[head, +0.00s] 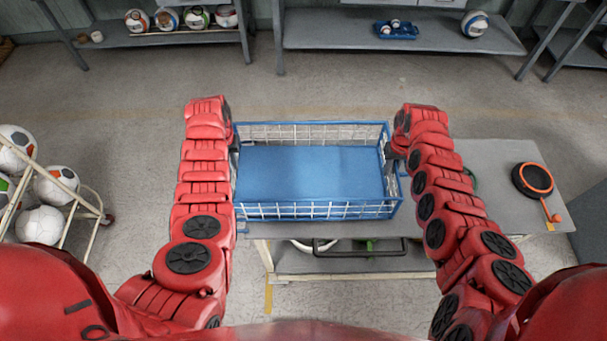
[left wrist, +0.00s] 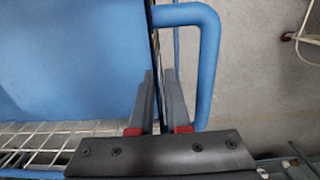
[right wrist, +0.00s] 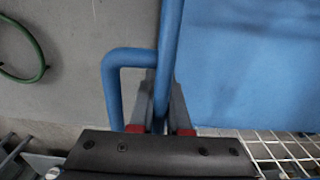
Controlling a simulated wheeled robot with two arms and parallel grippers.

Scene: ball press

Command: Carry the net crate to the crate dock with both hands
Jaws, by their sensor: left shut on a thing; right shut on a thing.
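The net crate (head: 310,172) is a blue-framed box with white netting sides and a solid blue floor, empty, between my two arms in the head view. My left gripper (left wrist: 160,105) is shut on the crate's left end, at the blue tube handle (left wrist: 207,60) and rim. My right gripper (right wrist: 160,105) is shut on the crate's right end, at the other blue tube handle (right wrist: 112,85). In the head view both grippers are mostly hidden by my forearms. The crate looks about level, with its right part over a grey table. I cannot make out the crate dock for certain.
The grey table (head: 500,175) carries a black and orange round item (head: 533,180) at its right. A ball cart (head: 70,205) stands at the left. Shelves with balls (head: 165,38) and a blue tray (head: 396,31) line the back. Open floor (head: 330,90) lies between crate and shelves.

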